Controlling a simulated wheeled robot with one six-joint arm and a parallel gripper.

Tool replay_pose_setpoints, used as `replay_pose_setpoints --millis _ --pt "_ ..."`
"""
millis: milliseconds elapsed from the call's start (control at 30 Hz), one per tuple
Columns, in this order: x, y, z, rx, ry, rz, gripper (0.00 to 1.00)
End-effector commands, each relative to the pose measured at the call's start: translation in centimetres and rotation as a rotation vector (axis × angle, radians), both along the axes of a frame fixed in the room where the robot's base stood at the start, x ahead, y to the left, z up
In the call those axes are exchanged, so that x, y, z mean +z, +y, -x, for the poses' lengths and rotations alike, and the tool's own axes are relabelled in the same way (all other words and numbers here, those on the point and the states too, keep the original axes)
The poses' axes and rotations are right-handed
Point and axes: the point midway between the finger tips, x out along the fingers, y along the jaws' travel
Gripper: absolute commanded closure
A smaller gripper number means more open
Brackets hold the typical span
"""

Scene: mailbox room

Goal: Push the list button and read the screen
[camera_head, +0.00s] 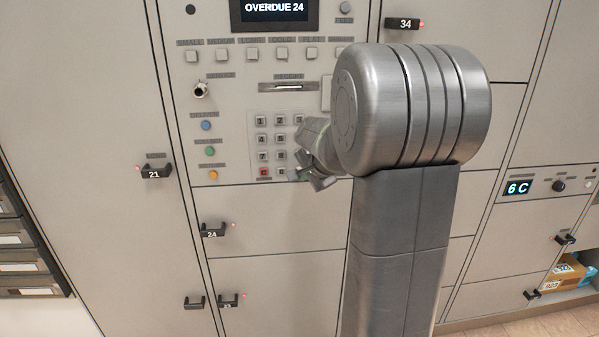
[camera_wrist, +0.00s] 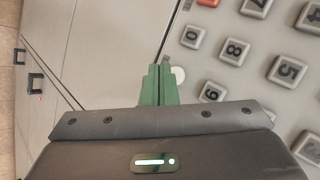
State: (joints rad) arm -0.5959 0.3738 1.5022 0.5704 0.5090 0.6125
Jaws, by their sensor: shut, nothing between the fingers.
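The screen (camera_head: 275,10) at the top of the panel reads "OVERDUE 24". Below it is a row of square pale buttons (camera_head: 252,54). Blue (camera_head: 206,125), green (camera_head: 210,151) and orange (camera_head: 213,174) round buttons stand in a column on the panel's left. The labels are too small to tell which is the list button. My gripper (camera_head: 302,176) is by the keypad's lower right, its fingers shut and empty. In the wrist view its green fingertips (camera_wrist: 160,84) appear beside a small pale round spot (camera_wrist: 179,75); whether they touch the panel I cannot tell.
The number keypad (camera_head: 262,138) is partly hidden by my arm; its keys (camera_wrist: 235,51) fill the wrist view's right. Handles numbered 21 (camera_head: 156,172), 24 (camera_head: 213,230) and 34 (camera_head: 402,23) stick out from locker doors. A parcel box (camera_head: 563,274) lies in an open compartment at right.

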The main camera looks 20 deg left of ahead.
Motion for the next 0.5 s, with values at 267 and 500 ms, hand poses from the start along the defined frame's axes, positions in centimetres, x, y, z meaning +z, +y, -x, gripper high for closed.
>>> replay_pose_setpoints --millis 267,500 --pt "0.1 -0.3 0.6 0.0 -0.002 0.0 1.0" --pt "0.0 -1.6 2.6 0.0 0.0 -0.001 1.0"
